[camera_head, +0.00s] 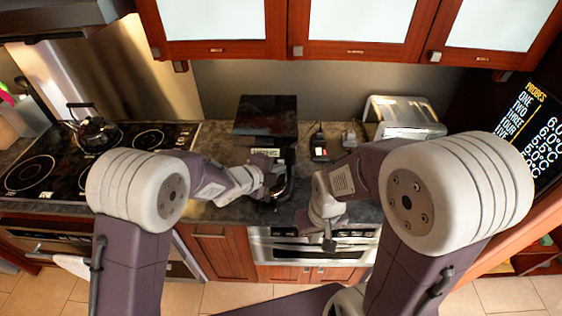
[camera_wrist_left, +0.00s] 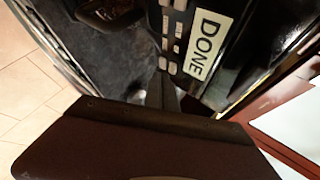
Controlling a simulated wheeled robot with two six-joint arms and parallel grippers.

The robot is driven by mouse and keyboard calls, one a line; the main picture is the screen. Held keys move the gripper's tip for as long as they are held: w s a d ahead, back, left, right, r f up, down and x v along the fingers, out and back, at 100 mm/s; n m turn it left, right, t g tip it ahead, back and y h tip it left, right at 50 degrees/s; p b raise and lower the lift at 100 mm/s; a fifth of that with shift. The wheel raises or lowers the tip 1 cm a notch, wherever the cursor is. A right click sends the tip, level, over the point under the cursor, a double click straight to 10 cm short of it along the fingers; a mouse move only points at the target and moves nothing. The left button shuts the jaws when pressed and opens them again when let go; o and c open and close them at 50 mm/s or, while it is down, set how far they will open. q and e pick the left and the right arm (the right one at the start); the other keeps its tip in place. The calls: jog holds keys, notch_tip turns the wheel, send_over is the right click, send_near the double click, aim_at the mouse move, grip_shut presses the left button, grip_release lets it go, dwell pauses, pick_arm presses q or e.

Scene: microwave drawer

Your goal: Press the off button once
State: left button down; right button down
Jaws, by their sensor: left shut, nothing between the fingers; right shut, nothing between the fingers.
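A black countertop machine (camera_head: 265,115) stands in the middle of the counter, with a small light display on its front. In the left wrist view its display (camera_wrist_left: 208,42) reads "DONE", beside a column of small grey buttons (camera_wrist_left: 172,38). I cannot tell which button is off. My left gripper (camera_head: 279,188) is shut and empty at the machine's front. In the wrist view its fingertips (camera_wrist_left: 163,80) are close to the lower end of the button column; contact cannot be told. My right gripper (camera_head: 329,243) is shut and empty, lower, by the counter's front edge.
A stove (camera_head: 60,165) with a kettle (camera_head: 92,132) is at the left. A silver toaster-like appliance (camera_head: 402,112) stands at the right of the counter. A steel-fronted drawer (camera_head: 285,250) is below the counter. Cabinets (camera_head: 350,48) hang above.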

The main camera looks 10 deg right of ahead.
pick_arm(q)
jog(key=shift+w, duration=0.2)
jog(key=shift+w+d, duration=0.15)
jog(key=shift+w, duration=0.15)
dwell(0.5)
jog(key=shift+s+a+b, duration=0.2)
jog(key=shift+s+b, duration=0.3)
jog(key=shift+s, duration=0.25)
jog(key=s+b, duration=0.1)
jog(key=s, duration=0.1)
jog(key=s+a+b, duration=0.1)
jog(key=s+b, duration=0.1)
jog(key=shift+s+a, duration=0.2)
jog(key=shift+s, duration=0.15)
